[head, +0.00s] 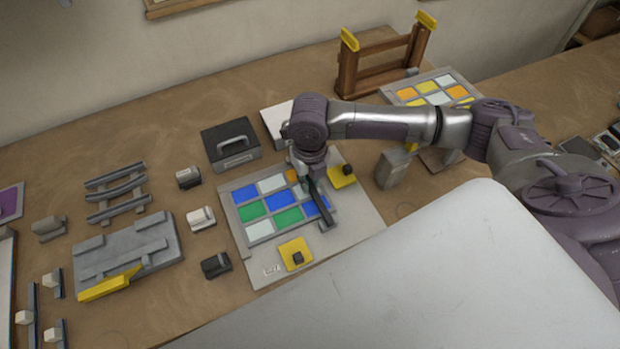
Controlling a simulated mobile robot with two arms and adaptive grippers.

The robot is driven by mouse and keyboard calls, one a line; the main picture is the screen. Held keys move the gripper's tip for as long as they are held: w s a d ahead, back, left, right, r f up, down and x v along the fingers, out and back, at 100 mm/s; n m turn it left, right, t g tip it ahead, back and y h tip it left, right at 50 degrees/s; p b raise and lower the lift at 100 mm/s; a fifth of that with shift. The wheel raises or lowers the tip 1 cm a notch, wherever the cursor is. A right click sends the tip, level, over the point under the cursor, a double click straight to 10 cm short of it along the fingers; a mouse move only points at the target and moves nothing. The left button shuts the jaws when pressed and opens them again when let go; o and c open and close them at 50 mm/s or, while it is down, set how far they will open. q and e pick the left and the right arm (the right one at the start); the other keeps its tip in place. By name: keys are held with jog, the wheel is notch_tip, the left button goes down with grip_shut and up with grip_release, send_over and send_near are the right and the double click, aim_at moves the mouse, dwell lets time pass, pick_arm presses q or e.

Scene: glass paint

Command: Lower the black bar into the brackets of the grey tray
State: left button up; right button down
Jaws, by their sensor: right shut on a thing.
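The black bar (322,208) is held by my right gripper (312,182), which points down over the grey tray (352,216). The bar lies over the right side of the grid of coloured panes; I cannot tell its height above the tray. Two yellow pads with small dark blocks, which look like the brackets, sit on the tray: one at the upper right (340,182), one at the lower edge (291,246). The bar looks apart from both blocks. My gripper and wrist hide the bar's upper end and some panes. My left gripper is not in view.
A black case (230,145) stands behind the tray, and small blocks (201,218) stand to its left. A second grey tray with a yellow edge (128,250) lies farther left. A wooden rack (382,75) stands at the back. A large pale surface (430,275) fills the front right.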

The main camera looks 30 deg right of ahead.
jog(key=shift+f+b, duration=0.3)
jog(key=shift+f, duration=0.45)
jog(key=c, duration=1.1)
grip_release()
jog(key=shift+o, duration=0.2)
jog(key=shift+r+p, duration=3.5)
jog(key=shift+p, duration=0.4)
